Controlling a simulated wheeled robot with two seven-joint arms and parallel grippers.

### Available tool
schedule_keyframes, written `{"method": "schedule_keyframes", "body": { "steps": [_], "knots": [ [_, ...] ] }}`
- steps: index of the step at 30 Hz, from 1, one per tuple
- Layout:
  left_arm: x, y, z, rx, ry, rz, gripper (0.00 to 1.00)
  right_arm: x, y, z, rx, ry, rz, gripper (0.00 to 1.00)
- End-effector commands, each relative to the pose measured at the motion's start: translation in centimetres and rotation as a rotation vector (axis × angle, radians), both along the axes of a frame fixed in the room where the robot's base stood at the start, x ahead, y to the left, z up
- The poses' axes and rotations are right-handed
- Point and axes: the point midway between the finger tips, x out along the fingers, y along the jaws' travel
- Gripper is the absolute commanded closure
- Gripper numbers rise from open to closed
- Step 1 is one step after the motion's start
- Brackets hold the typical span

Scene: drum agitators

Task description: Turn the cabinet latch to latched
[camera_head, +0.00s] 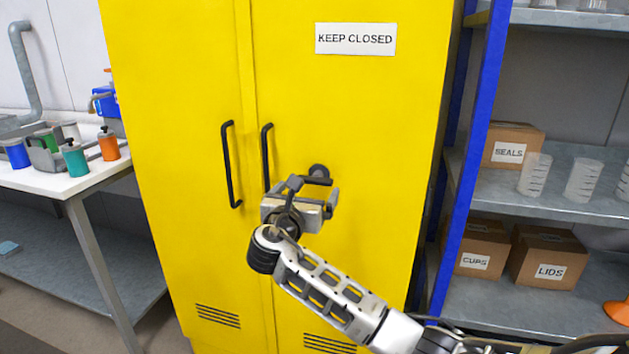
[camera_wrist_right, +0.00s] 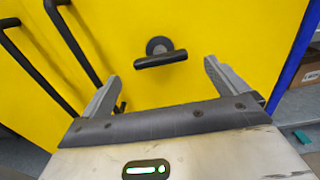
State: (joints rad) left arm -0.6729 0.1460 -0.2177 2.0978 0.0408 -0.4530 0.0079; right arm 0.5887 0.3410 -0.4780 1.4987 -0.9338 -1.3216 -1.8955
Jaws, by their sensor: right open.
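The yellow cabinet (camera_head: 370,110) has two closed doors. Its black latch (camera_head: 318,178) is a short bar on a round grey base, on the right door beside the door handles. In the right wrist view the latch bar (camera_wrist_right: 161,60) lies close to horizontal, slightly tilted. My right gripper (camera_head: 314,190) is open and empty in front of the latch. In the wrist view its fingers (camera_wrist_right: 162,72) stand apart, one to each side of the bar; I see no contact. The gripper partly hides the latch in the head view. My left gripper is not in view.
Two black door handles (camera_head: 228,165) (camera_head: 267,157) stand out just left of the latch. A blue-framed shelf (camera_head: 478,130) with boxes and cups is at the right. A white table (camera_head: 40,182) with bottles is at the left. The door around the latch is clear.

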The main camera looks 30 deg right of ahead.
Motion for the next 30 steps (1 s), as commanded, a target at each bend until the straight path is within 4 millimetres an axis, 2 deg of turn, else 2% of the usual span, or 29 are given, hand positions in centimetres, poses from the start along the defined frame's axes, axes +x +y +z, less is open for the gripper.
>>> {"method": "schedule_keyframes", "body": {
  "steps": [3, 9, 15, 23, 27, 28, 30],
  "knots": [
    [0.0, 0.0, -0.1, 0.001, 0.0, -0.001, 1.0, 1.7, -2.0, 0.0, -0.001, -0.001, -0.002, 0.02],
    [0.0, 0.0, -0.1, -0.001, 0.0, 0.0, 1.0, 3.6, -4.2, 0.0, 0.001, 0.0, -0.001, 0.02],
    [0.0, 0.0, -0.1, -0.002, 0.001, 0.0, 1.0, 4.3, -5.1, -0.1, 0.003, 0.0, 0.001, 0.02],
    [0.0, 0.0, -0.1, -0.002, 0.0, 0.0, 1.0, 4.3, -5.1, 0.0, 0.003, 0.0, 0.002, 0.02],
    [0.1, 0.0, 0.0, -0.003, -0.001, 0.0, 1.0, 4.3, -5.1, 0.0, 0.003, 0.0, 0.001, 0.41],
    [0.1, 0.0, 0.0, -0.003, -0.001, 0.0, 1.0, 4.3, -5.1, 0.0, 0.003, 0.0, 0.001, 0.47],
    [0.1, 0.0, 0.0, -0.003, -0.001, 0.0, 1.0, 4.3, -5.1, -0.1, 0.003, 0.0, 0.001, 0.47]
  ]
}}
